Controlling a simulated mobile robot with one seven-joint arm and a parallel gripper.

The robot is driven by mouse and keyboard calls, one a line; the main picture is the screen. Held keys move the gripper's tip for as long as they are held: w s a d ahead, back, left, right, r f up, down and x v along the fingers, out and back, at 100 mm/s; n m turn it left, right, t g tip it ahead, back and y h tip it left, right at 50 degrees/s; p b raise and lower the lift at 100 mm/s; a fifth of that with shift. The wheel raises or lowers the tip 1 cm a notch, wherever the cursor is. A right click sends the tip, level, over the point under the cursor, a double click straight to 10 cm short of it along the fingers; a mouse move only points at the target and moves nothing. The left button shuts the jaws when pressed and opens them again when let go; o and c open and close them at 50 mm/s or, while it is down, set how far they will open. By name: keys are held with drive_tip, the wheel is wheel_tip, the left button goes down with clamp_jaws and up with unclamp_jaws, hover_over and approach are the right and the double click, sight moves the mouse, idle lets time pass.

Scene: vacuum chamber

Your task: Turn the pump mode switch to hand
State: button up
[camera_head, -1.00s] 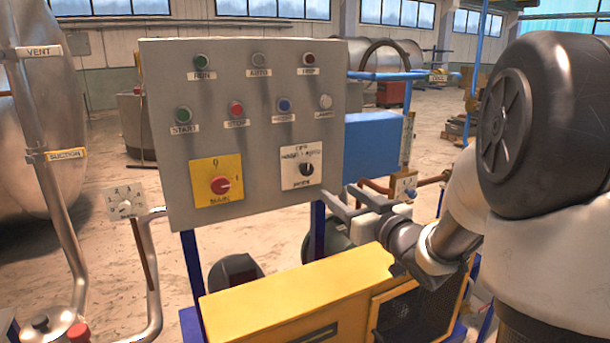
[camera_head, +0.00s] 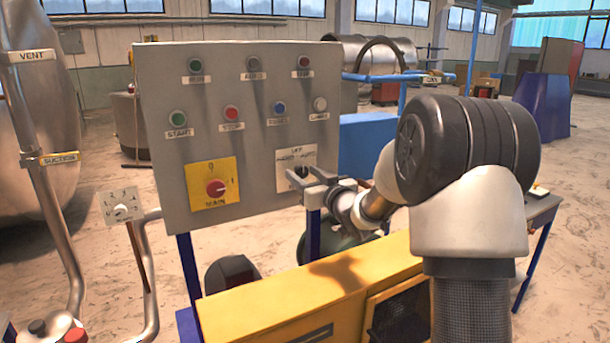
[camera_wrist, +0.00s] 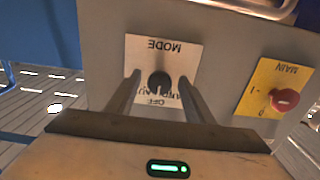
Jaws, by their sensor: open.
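The pump mode switch is a black knob on a white plate (camera_head: 283,158), low on the right of the grey panel. In the head view my gripper hides part of the knob. The wrist view shows the plate upside down, with MODE legible and the black knob (camera_wrist: 158,82) between my fingers. My gripper (camera_head: 308,178) is open in front of the switch, one finger on each side of the knob in the wrist view (camera_wrist: 160,78). I cannot tell whether the fingers touch it, or which position the knob points to.
The red MAIN switch (camera_head: 215,187) on its yellow plate is left of the mode switch. Push buttons such as the green START (camera_head: 178,119) and red STOP (camera_head: 232,113) sit above. A yellow housing (camera_head: 300,290) lies below the panel, and a blue box (camera_head: 368,142) stands behind it.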

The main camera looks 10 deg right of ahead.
drive_tip(key=c, duration=1)
drive_tip(key=shift+c, duration=0.2)
drive_tip(key=shift+f+n+b, duration=0.15)
drive_tip(key=shift+n+b, duration=0.15)
drive_tip(key=shift+b, duration=0.65)
drive_tip(key=n+b, duration=0.3)
drive_tip(key=b, duration=0.1)
drive_tip(key=shift+f, duration=0.15)
drive_tip(key=n+b, duration=0.4)
drive_tip(key=shift+d+r+n+b, duration=0.1)
drive_tip(key=shift+r+n+b, duration=0.2)
drive_tip(key=shift+n+b, duration=0.45)
